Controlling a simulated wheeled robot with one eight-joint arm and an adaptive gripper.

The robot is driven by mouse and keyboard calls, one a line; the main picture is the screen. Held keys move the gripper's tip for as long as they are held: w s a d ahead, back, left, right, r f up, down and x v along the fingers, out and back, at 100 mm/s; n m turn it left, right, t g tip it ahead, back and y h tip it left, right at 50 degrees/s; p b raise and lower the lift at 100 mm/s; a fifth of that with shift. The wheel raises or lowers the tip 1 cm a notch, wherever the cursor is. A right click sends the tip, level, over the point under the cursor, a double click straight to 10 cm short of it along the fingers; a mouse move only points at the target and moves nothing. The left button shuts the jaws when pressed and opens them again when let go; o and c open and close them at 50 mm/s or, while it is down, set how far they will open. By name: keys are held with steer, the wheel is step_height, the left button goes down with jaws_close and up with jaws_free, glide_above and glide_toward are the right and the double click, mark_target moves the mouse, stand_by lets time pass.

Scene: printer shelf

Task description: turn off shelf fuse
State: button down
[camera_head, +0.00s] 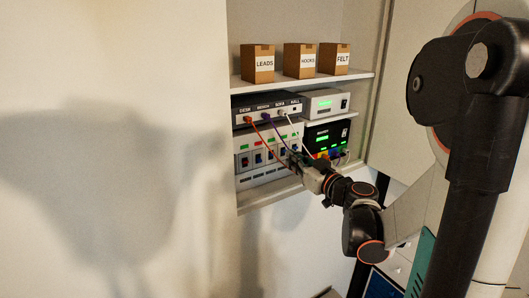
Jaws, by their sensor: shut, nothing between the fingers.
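The fuse box (262,181) is a pale panel at the lower left of the wall shelf. It has a row of several switches with small coloured marks above them, green and red among them. The labels are too small to read, so I cannot tell which one is the shelf fuse. My gripper (297,162) is shut and empty at the right end of this row, its tips pointing at the panel. It hides part of the box's right side. I cannot tell whether the tips touch a switch.
Above the fuse box sits a dark unit (262,101) labelled DESK, BENCH, SOFA and HALL. Orange, purple and white cables hang from it across the fuse box. A black device (323,134) with green displays stands at right. Cardboard boxes (300,61) fill the upper shelf.

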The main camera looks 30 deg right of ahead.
mark_target(270, 145)
steer(key=w+p, duration=0.1)
steer(key=w, duration=0.9)
steer(key=shift+a, duration=0.15)
steer(key=shift+s+f+b, duration=0.35)
steer(key=shift+f+b, duration=0.25)
steer(key=shift+b, duration=0.45)
steer(key=shift+s+f+b, duration=0.2)
steer(key=shift+f+b, duration=0.1)
steer(key=shift+b, duration=0.25)
steer(key=shift+r, duration=0.2)
steer(key=shift+f, duration=0.15)
